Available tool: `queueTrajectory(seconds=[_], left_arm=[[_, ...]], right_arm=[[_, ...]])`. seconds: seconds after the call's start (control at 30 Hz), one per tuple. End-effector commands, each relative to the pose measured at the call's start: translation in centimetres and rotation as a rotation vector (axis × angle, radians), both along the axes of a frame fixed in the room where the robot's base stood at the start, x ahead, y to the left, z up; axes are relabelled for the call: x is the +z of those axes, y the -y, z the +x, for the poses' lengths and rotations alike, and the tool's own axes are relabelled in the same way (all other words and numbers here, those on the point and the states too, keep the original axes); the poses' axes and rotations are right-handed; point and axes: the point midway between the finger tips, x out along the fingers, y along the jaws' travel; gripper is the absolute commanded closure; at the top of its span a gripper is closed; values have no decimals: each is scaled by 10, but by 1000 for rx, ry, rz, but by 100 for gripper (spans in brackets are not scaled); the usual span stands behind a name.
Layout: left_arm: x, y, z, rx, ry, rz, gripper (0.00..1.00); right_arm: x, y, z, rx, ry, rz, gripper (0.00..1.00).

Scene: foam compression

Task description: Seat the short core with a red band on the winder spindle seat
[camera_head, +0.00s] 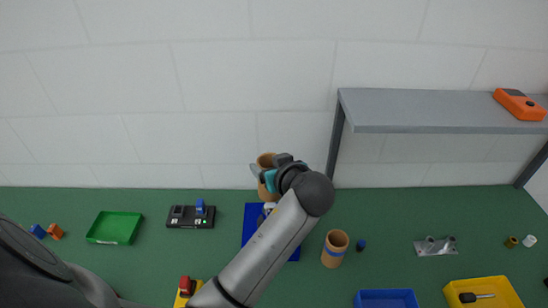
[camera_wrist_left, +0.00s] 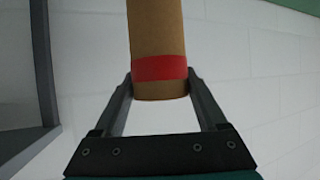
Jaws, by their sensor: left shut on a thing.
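My left gripper (camera_head: 268,178) is raised near the wall, above the back of the blue base plate (camera_head: 250,225). In the left wrist view the gripper (camera_wrist_left: 160,82) is shut on a brown cardboard core (camera_wrist_left: 156,30) with a red band, its fingers on either side near the banded end. The core also shows in the head view (camera_head: 265,160), partly hidden by the gripper. A small pale part (camera_head: 268,207) shows on the blue plate and may be the spindle seat; my forearm covers much of the plate. My right gripper is not in view.
A black device (camera_head: 190,217) and green tray (camera_head: 115,228) lie left. A grey shelf (camera_head: 440,108) overhangs the right. Yellow (camera_head: 500,282) and blue (camera_head: 387,298) bins sit in front.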

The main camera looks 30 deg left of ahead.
Motion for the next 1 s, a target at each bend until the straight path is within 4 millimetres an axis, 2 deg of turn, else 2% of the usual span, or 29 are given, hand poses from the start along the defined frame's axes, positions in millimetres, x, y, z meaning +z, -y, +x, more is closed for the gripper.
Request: queueTrajectory(seconds=[0.47,0.67,1.0], left_arm=[[-34,0,0,-1,-1,2,89],[-44,0,0,0,-1,1,89],[-43,0,0,0,0,1,89]], right_arm=[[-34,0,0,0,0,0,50],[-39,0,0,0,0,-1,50],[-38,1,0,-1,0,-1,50]])
